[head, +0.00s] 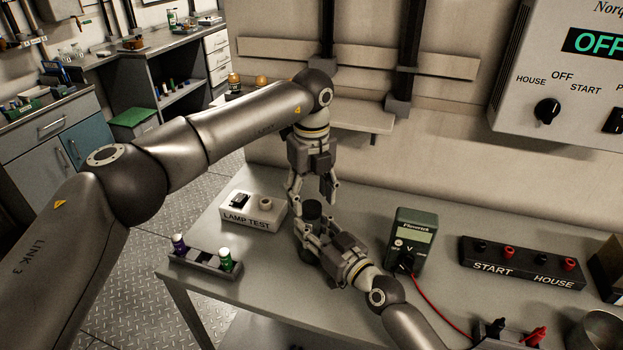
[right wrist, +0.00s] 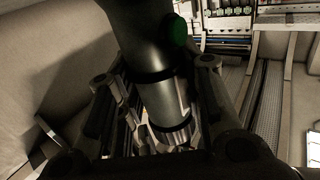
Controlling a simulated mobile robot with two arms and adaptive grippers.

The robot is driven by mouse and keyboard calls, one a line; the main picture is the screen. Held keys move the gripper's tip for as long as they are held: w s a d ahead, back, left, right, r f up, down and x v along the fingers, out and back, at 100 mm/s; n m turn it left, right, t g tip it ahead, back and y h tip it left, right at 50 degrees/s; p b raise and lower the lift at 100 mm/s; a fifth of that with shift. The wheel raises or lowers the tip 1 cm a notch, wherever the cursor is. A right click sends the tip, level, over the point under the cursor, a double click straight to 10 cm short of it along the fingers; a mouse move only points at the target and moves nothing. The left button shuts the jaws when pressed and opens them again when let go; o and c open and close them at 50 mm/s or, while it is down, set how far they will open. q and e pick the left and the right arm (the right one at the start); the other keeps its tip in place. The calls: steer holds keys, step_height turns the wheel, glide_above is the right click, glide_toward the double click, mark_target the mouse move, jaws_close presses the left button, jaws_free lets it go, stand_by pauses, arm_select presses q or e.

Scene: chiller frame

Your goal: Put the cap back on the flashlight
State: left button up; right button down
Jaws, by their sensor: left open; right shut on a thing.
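The flashlight is a dark cylinder; its green-black upper end (head: 312,209) shows in the head view between my two grippers. In the right wrist view the dark flashlight body (right wrist: 150,55) has a green button and a paler metallic band lower down. My right gripper (head: 312,238) is shut on the flashlight and holds it roughly upright over the bench. My left gripper (head: 313,196) points down, open, with its fingers just above and beside the upper end. I cannot make out the cap as a separate piece; contact between left fingers and flashlight is unclear.
A lamp test box (head: 253,212) and a small rack (head: 204,264) with purple and green cells stand left on the bench. A multimeter (head: 410,238) with a red lead stands right of my right gripper. A START/HOUSE terminal block (head: 521,263) lies farther right.

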arm_select(q)
steer(key=shift+f, duration=1.35)
steer(key=shift+c, duration=0.3)
steer(key=c, duration=1)
steer(key=m, duration=0.6)
steer(key=shift+m, duration=0.3)
steer(key=m, duration=1.7)
steer(key=shift+m, duration=0.4)
steer(key=o, duration=1.1)
